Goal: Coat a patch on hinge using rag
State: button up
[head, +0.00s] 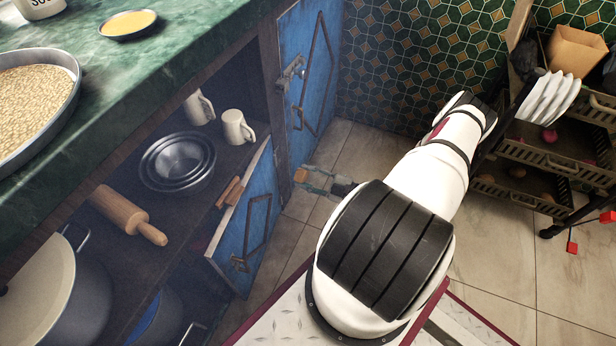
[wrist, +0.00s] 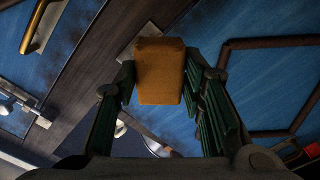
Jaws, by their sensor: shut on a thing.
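My gripper (head: 312,180) is shut on an orange-brown block-shaped thing, likely the rag (wrist: 160,75), by the open cabinet's blue door. In the wrist view the dark green fingers (wrist: 162,105) press on its two sides. Its orange end also shows small in the head view (head: 301,174). A metal hinge or latch (head: 291,72) sits on the upper blue door's edge. In the wrist view a grey metal plate (wrist: 137,47) lies behind the rag on the dark wood, and another metal fitting (wrist: 22,103) is at left. I cannot tell whether the rag touches anything.
A dish of yellow stuff (head: 128,24) and a pan of grain (head: 38,95) stand on the green counter (head: 150,65). The shelf below holds a rolling pin (head: 128,214), metal bowls (head: 178,160) and mugs (head: 238,127). A lower blue door (head: 250,220) stands open. A crate rack (head: 545,155) is at right.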

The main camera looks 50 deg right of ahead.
aim_at(275, 166)
jog(key=shift+p+x, duration=0.4)
jog(key=shift+x, duration=2.55)
jog(key=shift+x, duration=0.8)
jog(key=shift+w+d+b, duration=0.3)
jog(key=shift+d+b, duration=0.45)
jog(key=shift+d, duration=0.15)
jog(key=shift+w+d+b, duration=0.3)
jog(key=shift+d+b, duration=0.45)
jog(key=shift+d, duration=0.2)
jog(key=shift+w, duration=0.15)
jog(key=shift+s+a+p, duration=0.3)
jog(key=shift+a+p, duration=0.05)
jog(key=shift+a, duration=0.65)
jog(key=shift+s+a+p, duration=0.3)
jog(key=shift+a, duration=0.7)
jog(key=shift+b+v, duration=0.35)
jog(key=shift+v, duration=2.65)
